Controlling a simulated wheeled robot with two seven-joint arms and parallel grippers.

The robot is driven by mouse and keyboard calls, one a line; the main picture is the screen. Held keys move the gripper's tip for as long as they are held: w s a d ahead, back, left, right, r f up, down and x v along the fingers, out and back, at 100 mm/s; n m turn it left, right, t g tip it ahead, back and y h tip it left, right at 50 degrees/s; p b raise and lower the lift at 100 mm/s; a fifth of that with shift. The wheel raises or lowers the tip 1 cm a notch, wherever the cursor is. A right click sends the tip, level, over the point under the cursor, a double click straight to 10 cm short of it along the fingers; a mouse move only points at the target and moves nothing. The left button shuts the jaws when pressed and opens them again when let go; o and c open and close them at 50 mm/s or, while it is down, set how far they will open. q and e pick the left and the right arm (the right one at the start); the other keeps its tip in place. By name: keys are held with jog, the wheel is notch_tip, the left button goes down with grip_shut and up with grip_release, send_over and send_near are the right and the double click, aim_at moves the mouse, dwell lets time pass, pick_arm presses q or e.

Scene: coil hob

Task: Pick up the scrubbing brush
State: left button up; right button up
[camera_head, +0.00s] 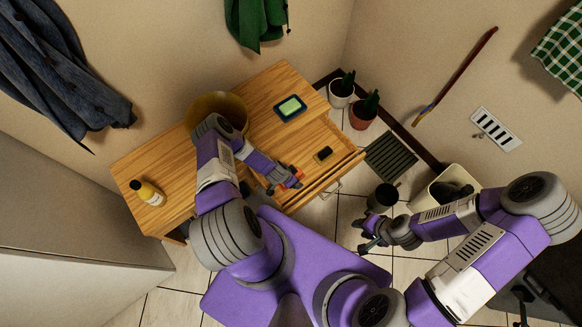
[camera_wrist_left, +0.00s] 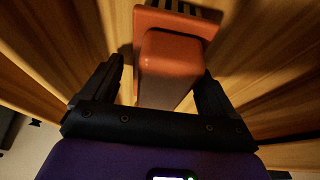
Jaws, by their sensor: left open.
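An orange tool with a blocky handle and a dark, slotted far end, apparently the scrubbing brush (camera_wrist_left: 172,62), lies in the open drawer. It also shows as a small orange-red patch in the head view (camera_head: 294,174), partly hidden by my left gripper. My left gripper (camera_head: 283,188) is open over the drawer, and in the left wrist view (camera_wrist_left: 160,90) its fingers stand on both sides of the orange handle, with a gap visible at the left. My right gripper (camera_head: 362,236) is open and empty above the tiled floor, away from the drawer.
The wooden cabinet (camera_head: 275,85) has its drawer (camera_head: 335,143) pulled out, holding a small black-and-yellow item (camera_head: 323,155). On top stand a yellow bucket (camera_head: 234,103), a dish with a green sponge (camera_head: 290,107) and a bottle (camera_head: 147,193). Potted plants (camera_head: 363,113) stand to the right.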

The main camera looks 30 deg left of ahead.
pick_arm(q)
jog(key=shift+f, duration=0.1)
dwell(0.4)
jog(key=shift+c, duration=0.4)
jog(key=c, duration=1)
jog(key=shift+r, duration=0.2)
notch_tip(320, 180, up, 10)
jog(key=p, duration=0.3)
jog(key=shift+p, duration=0.4)
